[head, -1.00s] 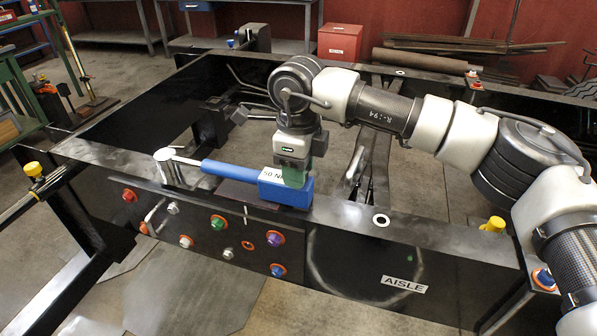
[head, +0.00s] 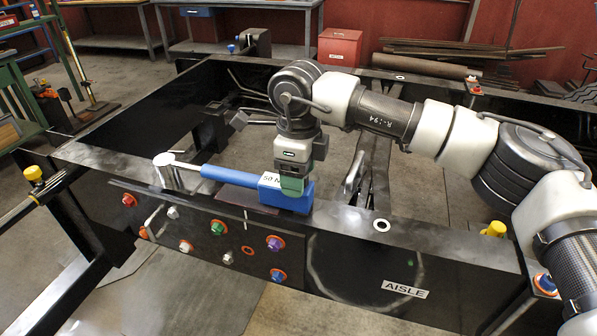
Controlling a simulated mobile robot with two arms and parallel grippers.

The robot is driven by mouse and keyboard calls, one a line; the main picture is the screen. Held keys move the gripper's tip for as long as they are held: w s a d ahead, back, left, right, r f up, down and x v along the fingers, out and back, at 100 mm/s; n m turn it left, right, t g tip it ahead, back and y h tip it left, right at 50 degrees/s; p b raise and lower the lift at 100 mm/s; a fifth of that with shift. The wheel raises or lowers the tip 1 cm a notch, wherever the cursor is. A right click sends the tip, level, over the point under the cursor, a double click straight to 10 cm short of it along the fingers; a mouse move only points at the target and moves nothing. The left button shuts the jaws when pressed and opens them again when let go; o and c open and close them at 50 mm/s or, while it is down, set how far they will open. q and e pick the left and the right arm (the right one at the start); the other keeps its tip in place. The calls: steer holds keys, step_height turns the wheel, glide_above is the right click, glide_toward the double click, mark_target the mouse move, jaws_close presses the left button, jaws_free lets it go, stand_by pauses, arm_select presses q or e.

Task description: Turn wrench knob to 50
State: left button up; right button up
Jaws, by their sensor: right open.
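The torque wrench lies on top of the black chassis rail. It has a silver head (head: 168,172) at the left, a blue handle (head: 228,175) and a blue block (head: 296,200) at the right end. A white label (head: 269,181) on the block reads "50" and is partly covered. My right gripper (head: 292,190) points down at the block, open, with a green part at its lower end. I cannot make out the knob apart from this, nor whether the fingers touch it. My left gripper is not in view.
The front rail (head: 440,235) carries an "AISLE" label (head: 404,288) and several coloured bolts, such as a purple one (head: 275,243). A yellow cap (head: 494,229) stands at the right. A red box (head: 340,46) and steel bars (head: 470,46) are at the back.

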step_height(320, 180, up, 11)
steer(key=shift+b, duration=0.35)
steer(key=shift+f, duration=0.15)
